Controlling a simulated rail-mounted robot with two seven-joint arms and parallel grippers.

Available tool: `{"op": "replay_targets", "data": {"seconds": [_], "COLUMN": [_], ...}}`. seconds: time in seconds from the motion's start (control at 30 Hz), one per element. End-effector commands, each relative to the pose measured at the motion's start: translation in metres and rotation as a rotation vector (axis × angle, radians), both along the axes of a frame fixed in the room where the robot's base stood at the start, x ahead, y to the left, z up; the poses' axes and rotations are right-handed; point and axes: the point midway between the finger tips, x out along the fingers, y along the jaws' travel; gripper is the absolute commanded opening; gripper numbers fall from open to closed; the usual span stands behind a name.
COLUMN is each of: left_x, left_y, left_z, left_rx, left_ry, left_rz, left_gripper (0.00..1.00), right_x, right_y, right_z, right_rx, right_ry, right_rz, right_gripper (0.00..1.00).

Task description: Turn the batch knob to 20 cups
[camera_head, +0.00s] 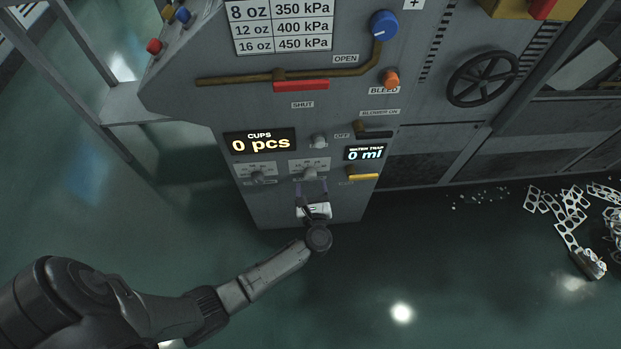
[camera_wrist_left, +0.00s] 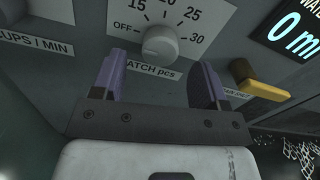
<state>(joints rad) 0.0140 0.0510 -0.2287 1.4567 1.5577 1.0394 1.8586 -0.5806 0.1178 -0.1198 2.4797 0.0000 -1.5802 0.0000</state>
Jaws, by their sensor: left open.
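The batch knob (camera_head: 310,173) is a round grey knob low on the grey machine panel. In the left wrist view the batch knob (camera_wrist_left: 160,43) sits above a label reading "ATCH pcs", its start hidden by a finger. Its scale shows OFF, 15, 25 and 30; where it points I cannot tell. My left gripper (camera_head: 312,188) is just below the knob. In the left wrist view my left gripper (camera_wrist_left: 160,72) has two purple fingers wide apart, below and either side of the knob, with nothing between them. The cups display (camera_head: 261,142) reads 0 pcs. My right gripper is not in view.
A cups/min knob (camera_head: 257,174) is left of the batch knob. A yellow lever (camera_head: 363,176) sits to its right, under the water trap display (camera_head: 365,154) reading 0 ml. Another small knob (camera_head: 319,141) is above. Perforated scrap (camera_head: 560,215) lies on the floor at right.

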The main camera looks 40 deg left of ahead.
Motion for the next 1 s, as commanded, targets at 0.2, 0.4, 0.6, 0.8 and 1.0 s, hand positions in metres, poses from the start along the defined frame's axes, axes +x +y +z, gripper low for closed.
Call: {"op": "replay_targets", "data": {"seconds": [0.2, 0.4, 0.6, 0.8, 1.0], "left_x": [0.019, 0.027, 0.028, 0.028, 0.028], "left_y": [0.02, 0.029, 0.03, 0.03, 0.03], "left_z": [-0.001, 0.0, 0.0, 0.0, 0.0], "left_rx": [0.002, 0.001, 0.001, 0.001, 0.001], "left_ry": [-0.001, 0.0, 0.001, 0.001, 0.001], "left_rz": [0.0, 0.0, 0.0, 0.0, 0.0], "left_gripper": [0.68, 0.68, 0.68, 0.64, 0.45], "right_x": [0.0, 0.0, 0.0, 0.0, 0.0], "right_y": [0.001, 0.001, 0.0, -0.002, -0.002], "right_z": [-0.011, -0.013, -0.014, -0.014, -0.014], "right_rx": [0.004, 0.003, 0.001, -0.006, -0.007], "right_ry": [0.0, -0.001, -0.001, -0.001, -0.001], "right_rz": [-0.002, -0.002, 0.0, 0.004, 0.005], "right_gripper": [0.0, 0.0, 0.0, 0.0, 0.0]}}
